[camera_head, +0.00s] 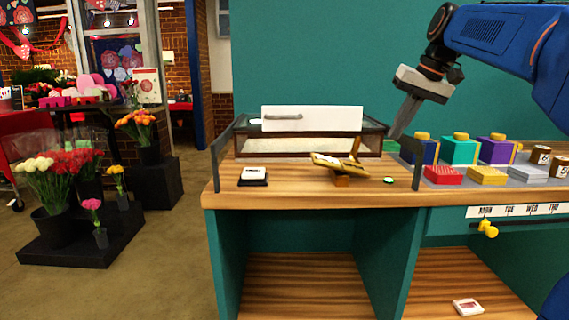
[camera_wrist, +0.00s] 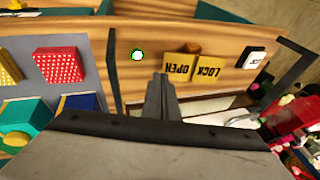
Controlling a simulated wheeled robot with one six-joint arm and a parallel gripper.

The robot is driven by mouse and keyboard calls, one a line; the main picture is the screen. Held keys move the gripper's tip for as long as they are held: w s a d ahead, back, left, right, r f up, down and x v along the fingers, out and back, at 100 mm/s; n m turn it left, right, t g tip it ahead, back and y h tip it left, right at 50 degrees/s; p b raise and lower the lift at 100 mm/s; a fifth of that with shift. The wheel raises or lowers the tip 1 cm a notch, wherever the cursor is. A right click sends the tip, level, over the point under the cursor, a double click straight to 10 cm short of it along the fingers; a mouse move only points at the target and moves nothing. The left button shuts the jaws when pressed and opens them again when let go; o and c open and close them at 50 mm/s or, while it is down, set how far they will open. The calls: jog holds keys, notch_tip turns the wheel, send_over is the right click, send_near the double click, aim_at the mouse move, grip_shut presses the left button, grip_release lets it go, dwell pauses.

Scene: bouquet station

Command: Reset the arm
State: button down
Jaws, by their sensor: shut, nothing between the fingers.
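My gripper (camera_head: 404,118) is at the upper right in the head view, raised above the back right part of the wooden counter (camera_head: 300,193). Its fingers point down and are shut with nothing between them. In the wrist view the closed fingers (camera_wrist: 161,97) show at the centre, apart from the counter. My blue arm reaches in from the right edge of the head view.
A glass-sided case (camera_head: 305,146) with a white handled panel stands on the counter. A tilted wooden LOCK/OPEN piece (camera_head: 338,163), a white-topped block (camera_head: 253,175) and a dark upright post (camera_head: 417,165) stand nearby. Coloured boxes (camera_head: 459,150) fill the right.

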jog(key=s+a+f+h, duration=0.1)
jog(key=s+a+f, duration=0.1)
jog(key=s+f, duration=1.3)
jog(key=s+a+f+n+t+h, duration=0.1)
jog(key=s+f+h, duration=0.1)
jog(key=s+f, duration=1.4)
notch_tip(320, 180, down, 2)
jog(key=shift+s+a+f, duration=0.1)
jog(key=shift+s+a, duration=0.2)
jog(key=shift+a, duration=0.05)
